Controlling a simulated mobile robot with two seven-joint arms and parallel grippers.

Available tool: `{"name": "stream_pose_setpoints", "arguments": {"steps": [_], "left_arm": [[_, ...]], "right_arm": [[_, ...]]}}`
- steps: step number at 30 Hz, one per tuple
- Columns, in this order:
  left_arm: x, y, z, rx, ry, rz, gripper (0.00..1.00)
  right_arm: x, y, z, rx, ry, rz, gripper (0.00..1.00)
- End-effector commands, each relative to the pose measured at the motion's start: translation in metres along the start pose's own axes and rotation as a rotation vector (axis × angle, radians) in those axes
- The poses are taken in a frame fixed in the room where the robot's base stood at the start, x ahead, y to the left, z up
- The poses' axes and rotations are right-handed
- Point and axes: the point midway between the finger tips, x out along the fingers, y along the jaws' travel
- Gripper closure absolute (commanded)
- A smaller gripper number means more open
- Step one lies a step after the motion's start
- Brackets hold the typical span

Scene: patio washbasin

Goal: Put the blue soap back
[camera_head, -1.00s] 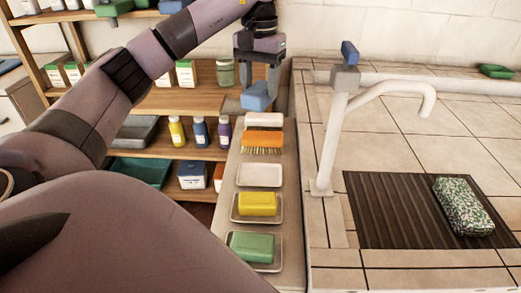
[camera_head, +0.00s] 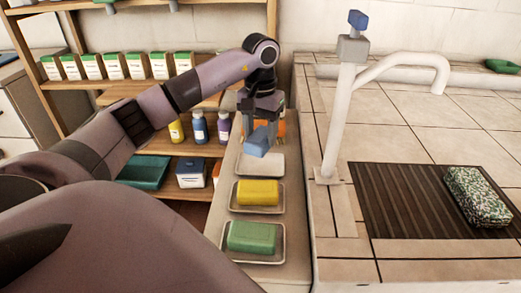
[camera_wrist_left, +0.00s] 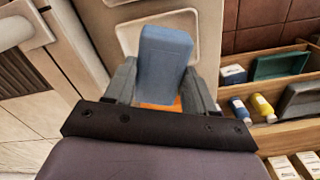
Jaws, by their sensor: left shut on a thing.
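The blue soap (camera_head: 257,141) is held in my left gripper (camera_head: 262,125), which is shut on it. In the head view the soap is tilted and overlaps the far part of an empty white dish (camera_head: 263,165). In the left wrist view the blue soap (camera_wrist_left: 166,60) sits between the two fingers, with the pale dish (camera_wrist_left: 125,35) behind it. The soap appears to be above the dish; the exact gap cannot be told. A yellow soap (camera_head: 257,192) and a green soap (camera_head: 251,237) lie in their own dishes nearer to me. My right gripper is not in view.
A white tap (camera_head: 335,120) stands to the right. A speckled sponge-like block (camera_head: 477,197) lies on the dark slatted drain (camera_head: 400,205). Shelves with bottles (camera_head: 198,127) are at the left.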

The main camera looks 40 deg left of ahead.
Motion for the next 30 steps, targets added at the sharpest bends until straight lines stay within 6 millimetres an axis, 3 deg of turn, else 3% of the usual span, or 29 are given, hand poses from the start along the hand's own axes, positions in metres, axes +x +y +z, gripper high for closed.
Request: {"name": "stream_pose_setpoints", "arguments": {"steps": [5, 13, 25, 26, 27, 30], "left_arm": [[0.011, 0.0, 0.0, 0.0, 0.001, 0.001, 0.97], [0.048, 0.0, 0.0, -0.001, -0.001, 0.001, 0.97], [0.053, 0.0, -0.001, 0.0, 0.002, 0.001, 0.97], [0.052, 0.0, 0.0, 0.0, 0.001, 0.001, 0.36], [0.052, 0.0, 0.0, 0.0, 0.001, 0.001, 0.23], [0.052, 0.0, 0.0, 0.0, 0.001, 0.001, 0.2]], "right_arm": [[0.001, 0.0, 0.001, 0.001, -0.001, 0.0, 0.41], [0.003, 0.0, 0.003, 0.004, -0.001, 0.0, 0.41], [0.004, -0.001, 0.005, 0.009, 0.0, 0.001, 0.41], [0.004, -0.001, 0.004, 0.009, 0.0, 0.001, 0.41], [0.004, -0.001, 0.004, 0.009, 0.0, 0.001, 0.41], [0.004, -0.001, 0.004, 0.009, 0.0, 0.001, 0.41]]}}
